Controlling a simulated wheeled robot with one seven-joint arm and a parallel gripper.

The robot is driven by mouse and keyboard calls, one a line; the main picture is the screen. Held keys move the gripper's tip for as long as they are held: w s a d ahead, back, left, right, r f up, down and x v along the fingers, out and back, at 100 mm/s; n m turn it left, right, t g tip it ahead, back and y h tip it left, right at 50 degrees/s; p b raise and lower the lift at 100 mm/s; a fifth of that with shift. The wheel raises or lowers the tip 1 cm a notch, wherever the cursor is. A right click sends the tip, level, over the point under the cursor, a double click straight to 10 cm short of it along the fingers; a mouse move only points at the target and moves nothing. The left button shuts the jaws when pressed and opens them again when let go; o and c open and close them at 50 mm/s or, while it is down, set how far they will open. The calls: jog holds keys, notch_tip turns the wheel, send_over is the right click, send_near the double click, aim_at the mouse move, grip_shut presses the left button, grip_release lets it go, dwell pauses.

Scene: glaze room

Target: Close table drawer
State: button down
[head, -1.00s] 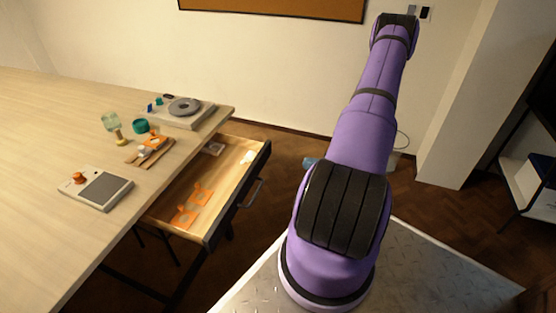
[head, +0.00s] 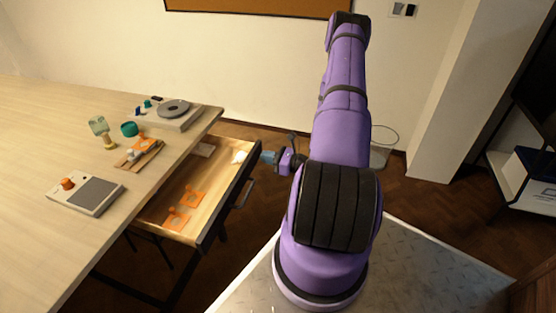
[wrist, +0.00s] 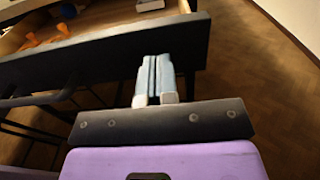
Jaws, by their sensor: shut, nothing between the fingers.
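The table drawer (head: 228,196) stands pulled out from under the wooden table (head: 40,130). It has a dark front panel with a bar handle (head: 243,193). My gripper (head: 264,156) is shut and empty, outside the drawer near the far end of its front panel. In the wrist view my closed fingertips (wrist: 154,60) overlap the dark front panel (wrist: 100,52), close to its right end and right of the handle (wrist: 35,100). They are against it or very near; I cannot tell which.
Orange pieces (head: 193,197) and a pale item (head: 239,157) lie in the drawer. The floor right of the drawer front is free.

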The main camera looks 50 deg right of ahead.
jog(key=shift+w+a, duration=0.15)
jog(key=shift+w, duration=0.35)
